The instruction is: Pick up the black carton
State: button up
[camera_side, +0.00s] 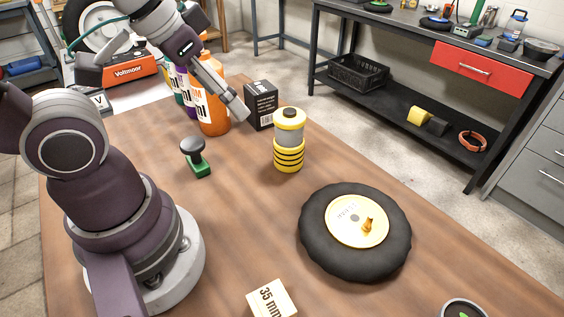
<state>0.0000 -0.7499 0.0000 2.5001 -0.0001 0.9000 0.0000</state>
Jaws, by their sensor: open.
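The black carton (262,104) stands upright on the wooden table near its back edge, with a pale printed label on its front. My gripper (238,112) reaches down from the upper left, with its fingertips just left of the carton in the picture. It is open and holds nothing that I can see. The gap between the fingers is hard to make out from this side, and I cannot tell if a finger touches the carton.
Orange and other bottles (212,115) stand close left of the carton, partly behind my gripper. A yellow-banded cylinder (289,140) stands in front of it. A green-based stamp-like object (196,160), a black wheel (356,232) and a 35 mm block (270,299) are nearer. The table (235,225) is bare between them.

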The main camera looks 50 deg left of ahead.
jog(key=o, duration=0.3)
jog(key=shift+o, duration=0.2)
jog(key=m+g+y, duration=0.4)
jog(key=m+g, duration=0.1)
jog(key=m, duration=1.4)
send_over(262, 89)
jog(key=s+d, duration=0.1)
jog(key=d, duration=0.1)
notch_tip(262, 89, down, 7)
jog(key=shift+y, duration=0.3)
jog(key=x, duration=0.9)
jog(key=shift+w+d+f, duration=0.15)
jog(key=shift+w+f, duration=0.15)
jog(key=shift+w, duration=0.1)
